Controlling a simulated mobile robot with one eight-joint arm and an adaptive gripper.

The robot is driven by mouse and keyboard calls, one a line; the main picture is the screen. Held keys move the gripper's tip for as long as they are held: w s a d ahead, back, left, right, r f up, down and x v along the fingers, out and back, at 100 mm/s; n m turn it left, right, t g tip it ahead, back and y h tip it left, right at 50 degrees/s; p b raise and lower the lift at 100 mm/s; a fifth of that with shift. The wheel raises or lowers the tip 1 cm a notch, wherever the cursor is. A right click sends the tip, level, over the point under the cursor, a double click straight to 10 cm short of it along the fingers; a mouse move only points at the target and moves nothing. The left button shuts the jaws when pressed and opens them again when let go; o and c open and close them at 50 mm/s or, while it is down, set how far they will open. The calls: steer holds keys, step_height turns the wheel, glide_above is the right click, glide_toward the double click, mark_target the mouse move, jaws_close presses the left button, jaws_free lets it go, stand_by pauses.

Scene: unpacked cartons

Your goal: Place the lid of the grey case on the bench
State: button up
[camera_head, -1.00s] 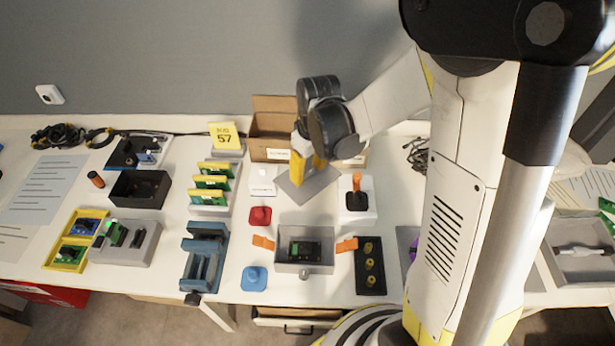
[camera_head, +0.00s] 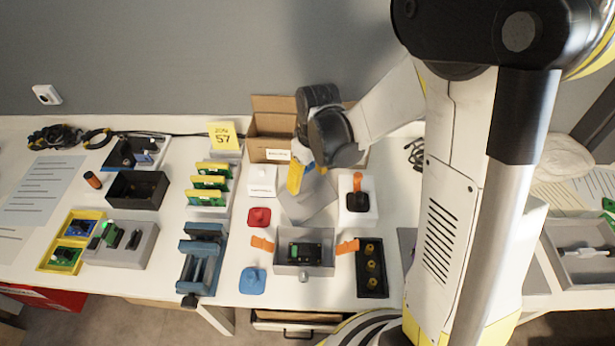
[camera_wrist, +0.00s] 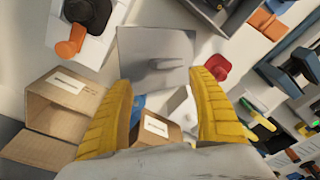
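The lid (camera_head: 312,203) is a flat grey plate. It appears to lie on the white bench (camera_head: 230,285), behind the grey case. In the wrist view the lid (camera_wrist: 140,45) shows a small grey raised grip near its middle. My gripper (camera_head: 308,182) is above the lid's far side. In the wrist view its yellow fingers (camera_wrist: 165,88) are spread apart with nothing clamped between them, and the lid lies beyond the tips. The grey case (camera_head: 305,270) stands open in front, with a green board inside and an orange clip out to each side.
Cardboard boxes (camera_head: 270,143) stand behind my gripper. A white block (camera_head: 262,180) and red knob (camera_head: 259,217) are left of the lid. A white base with a black-and-orange joystick (camera_head: 357,200) is right. A black tray (camera_head: 371,268) and blue vise (camera_head: 201,260) flank the case.

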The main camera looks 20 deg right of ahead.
mark_target(311, 190)
step_height(311, 190, up, 13)
steer(key=s+p, duration=0.2)
steer(key=p, duration=0.4)
steer(key=s+r+m+t, duration=0.4)
steer(key=s+r, duration=0.5)
steer(key=s, duration=0.3)
steer(key=shift+r+t+h, duration=0.3)
steer(key=shift+t, duration=0.6)
